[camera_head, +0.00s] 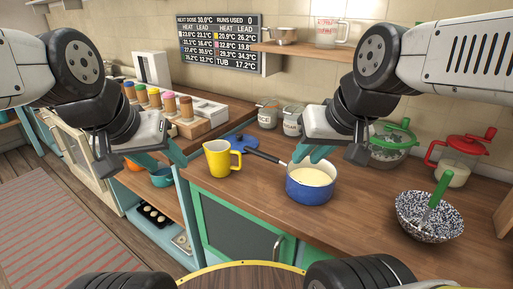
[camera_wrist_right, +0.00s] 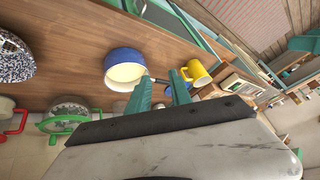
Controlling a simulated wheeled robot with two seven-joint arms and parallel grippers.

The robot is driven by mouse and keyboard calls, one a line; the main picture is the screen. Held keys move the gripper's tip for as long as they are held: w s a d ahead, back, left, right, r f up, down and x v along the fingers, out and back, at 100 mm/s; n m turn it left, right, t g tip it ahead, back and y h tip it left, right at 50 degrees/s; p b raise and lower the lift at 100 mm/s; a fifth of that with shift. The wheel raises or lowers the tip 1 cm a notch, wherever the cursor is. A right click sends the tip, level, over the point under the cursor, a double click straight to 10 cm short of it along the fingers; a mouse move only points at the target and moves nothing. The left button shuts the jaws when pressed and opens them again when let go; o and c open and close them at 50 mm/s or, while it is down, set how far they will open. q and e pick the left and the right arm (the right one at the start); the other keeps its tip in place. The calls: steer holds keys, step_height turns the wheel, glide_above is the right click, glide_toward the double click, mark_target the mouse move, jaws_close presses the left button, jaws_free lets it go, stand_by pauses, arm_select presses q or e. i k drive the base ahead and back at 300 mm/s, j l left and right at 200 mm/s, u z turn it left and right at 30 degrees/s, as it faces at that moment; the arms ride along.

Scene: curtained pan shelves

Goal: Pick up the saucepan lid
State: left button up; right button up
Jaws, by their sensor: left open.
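The saucepan lid (camera_head: 238,141), blue with a dark knob, lies on the wooden counter behind the yellow jug (camera_head: 219,160) and is partly hidden by it. The blue saucepan (camera_head: 309,190) holds something cream-coloured; its dark handle points left towards the lid. It also shows in the right wrist view (camera_wrist_right: 122,60). My right gripper (camera_head: 312,154) is above and behind the saucepan, open and empty. In the right wrist view its teal fingers (camera_wrist_right: 161,88) stand apart. My left gripper (camera_head: 163,160) is open and empty, left of the jug, clear of the lid.
A speckled bowl (camera_head: 418,226) with a green-handled tool and a red-topped jar (camera_head: 461,160) stand at the right. Two canisters (camera_head: 268,114) stand behind the lid. Several colour-topped jars (camera_head: 156,101) stand at the left. The front counter beside the saucepan is mostly clear.

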mark_target(237, 142)
steer(key=i+j+z, duration=0.25)
steer(key=j, duration=0.4)
steer(key=i+j+z, duration=0.15)
steer(key=i+j, duration=0.15)
steer(key=i+j+z, duration=0.1)
steer(key=j, duration=0.35)
steer(key=i+j+z, duration=0.15)
steer(key=j, duration=0.25)
steer(key=i+j+z, duration=0.1)
steer(key=j, duration=0.3)
